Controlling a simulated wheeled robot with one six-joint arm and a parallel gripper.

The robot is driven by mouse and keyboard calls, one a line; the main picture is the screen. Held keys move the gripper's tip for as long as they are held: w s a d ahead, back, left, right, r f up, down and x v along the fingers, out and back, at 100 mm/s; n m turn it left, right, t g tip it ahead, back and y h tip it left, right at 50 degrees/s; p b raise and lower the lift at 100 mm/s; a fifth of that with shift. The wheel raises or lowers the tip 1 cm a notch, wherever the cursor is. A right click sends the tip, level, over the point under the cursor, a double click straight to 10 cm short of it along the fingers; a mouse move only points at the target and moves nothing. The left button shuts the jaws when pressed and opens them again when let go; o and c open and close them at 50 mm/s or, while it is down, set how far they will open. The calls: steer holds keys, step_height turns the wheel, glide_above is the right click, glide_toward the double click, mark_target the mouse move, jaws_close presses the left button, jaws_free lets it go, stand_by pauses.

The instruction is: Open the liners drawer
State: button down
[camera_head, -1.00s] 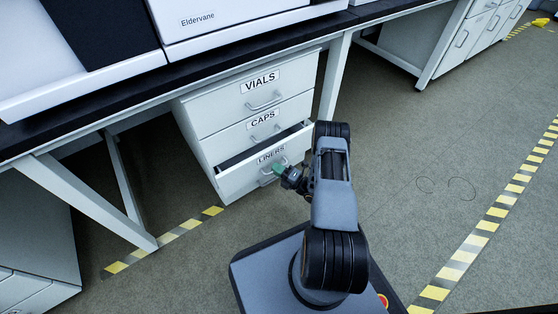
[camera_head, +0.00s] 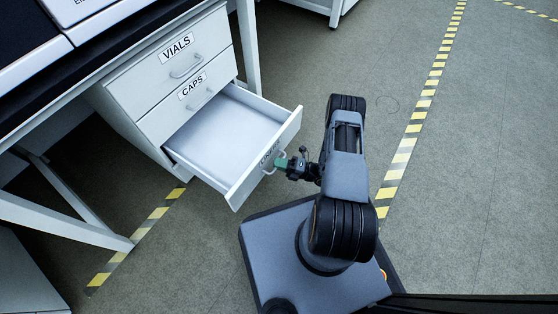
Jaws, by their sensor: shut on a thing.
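The liners drawer (camera_head: 222,138) is the lowest of three in the white cabinet and is pulled far out. Its white inside looks empty. Its front (camera_head: 250,180) faces my arm, and its label is seen at a steep angle and partly hidden. My gripper (camera_head: 279,164), with green at its fingers, is shut on the drawer's handle (camera_head: 268,170) near the middle of the front. The fingertips are small in this view.
The vials drawer (camera_head: 200,45) and the caps drawer (camera_head: 213,98) above are shut. A bench leg (camera_head: 248,50) stands right of the cabinet. Yellow striped tape (camera_head: 400,160) runs along the floor at right. Open floor (camera_head: 480,180) lies to the right.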

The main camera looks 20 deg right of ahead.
steer(key=shift+s+d+f, duration=0.1)
steer(key=shift+s+d, duration=0.15)
steer(key=shift+s, duration=0.75)
steer(key=c, duration=1.4)
jaws_free()
steer(key=shift+o, duration=0.9)
steer(key=shift+w+d, duration=0.1)
steer(key=shift+d, duration=0.05)
steer(key=shift+d, duration=0.1)
